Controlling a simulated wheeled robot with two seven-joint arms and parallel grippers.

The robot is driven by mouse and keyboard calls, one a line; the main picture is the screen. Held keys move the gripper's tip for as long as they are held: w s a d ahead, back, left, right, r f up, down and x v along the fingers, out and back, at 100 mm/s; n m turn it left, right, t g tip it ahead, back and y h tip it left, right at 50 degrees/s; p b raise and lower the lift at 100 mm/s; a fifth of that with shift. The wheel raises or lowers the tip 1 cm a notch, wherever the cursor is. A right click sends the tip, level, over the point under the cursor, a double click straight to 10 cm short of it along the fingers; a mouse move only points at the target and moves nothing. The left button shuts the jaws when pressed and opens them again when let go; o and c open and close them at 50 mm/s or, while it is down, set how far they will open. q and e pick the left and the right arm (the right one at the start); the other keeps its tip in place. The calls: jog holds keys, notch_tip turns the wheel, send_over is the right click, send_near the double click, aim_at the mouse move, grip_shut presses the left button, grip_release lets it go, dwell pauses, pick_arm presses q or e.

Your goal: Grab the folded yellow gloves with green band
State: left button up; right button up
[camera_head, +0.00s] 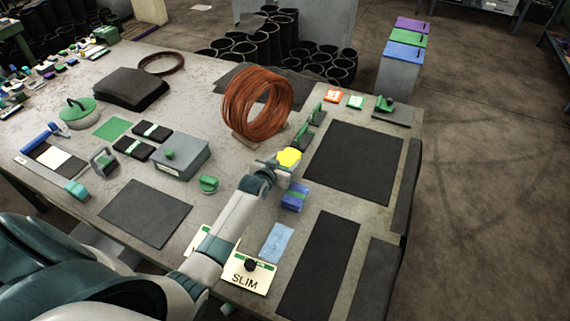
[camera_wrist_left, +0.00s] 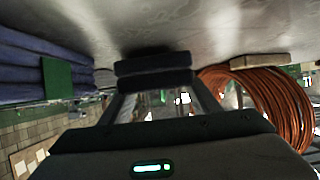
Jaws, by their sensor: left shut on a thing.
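The folded yellow gloves (camera_head: 289,157) show as a small yellow patch at the tip of my left gripper (camera_head: 274,164), right of the table's middle. The gripper is shut on them. I cannot make out their green band. In the left wrist view the dark fingers of my left gripper (camera_wrist_left: 153,71) are close together near the table surface, and no yellow shows there. My right gripper is not in view.
A folded blue bundle with a green band (camera_head: 294,197) lies just in front of the gripper; it also shows in the left wrist view (camera_wrist_left: 25,75). A copper-coloured coil (camera_head: 256,104) stands behind. A dark mat (camera_head: 352,163) lies to the right.

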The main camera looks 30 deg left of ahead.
aim_at(285, 161)
pick_arm(q)
jog(key=shift+r, duration=0.4)
notch_tip(285, 161, up, 2)
jog(key=shift+r+b, duration=0.15)
jog(key=shift+b, duration=0.4)
jog(key=s+d+r+b, duration=0.2)
jog(key=s+d+r, duration=0.4)
jog(key=d, duration=0.3)
jog(key=shift+s+d+r, duration=0.2)
jog(key=shift+d+r, duration=0.2)
jog(key=shift+r, duration=0.2)
